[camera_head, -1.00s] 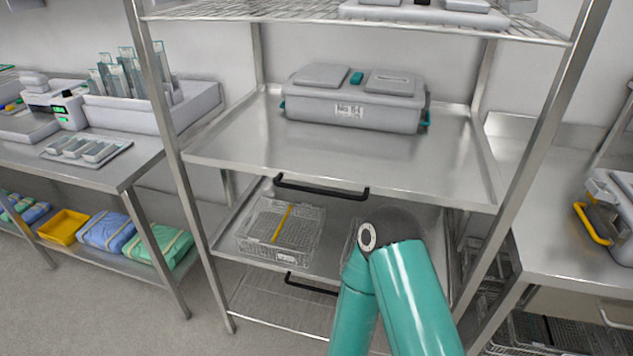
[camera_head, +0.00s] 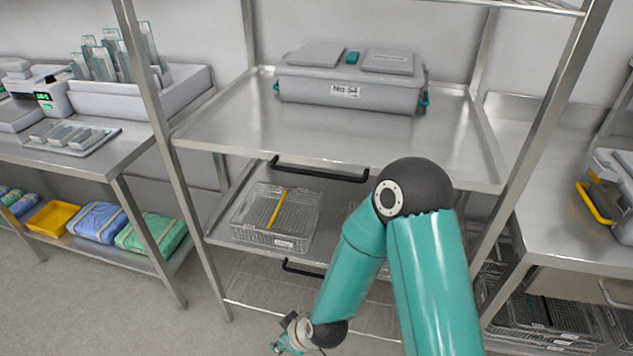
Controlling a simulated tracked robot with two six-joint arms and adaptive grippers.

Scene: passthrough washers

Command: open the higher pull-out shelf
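The higher pull-out shelf (camera_head: 240,135) is a steel tray in the middle of the rack, with a black bar handle (camera_head: 320,170) along its front edge. It appears pushed in, level with the rack posts. Below it is a lower pull-out shelf with its own black handle (camera_head: 303,270), partly hidden by my arm. My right arm rises in front of the rack, bends at a dark elbow near the higher handle's right end and points down. My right gripper (camera_head: 284,347) is at the bottom edge, well below both handles; its fingers are too small and cut off to read. My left gripper is out of view.
A grey lidded box (camera_head: 350,82) stands on the higher shelf. A wire basket (camera_head: 277,217) with a yellow strip sits on the lower shelf. Steel posts (camera_head: 150,120) frame the rack. Counters stand on both sides. The floor at lower left is clear.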

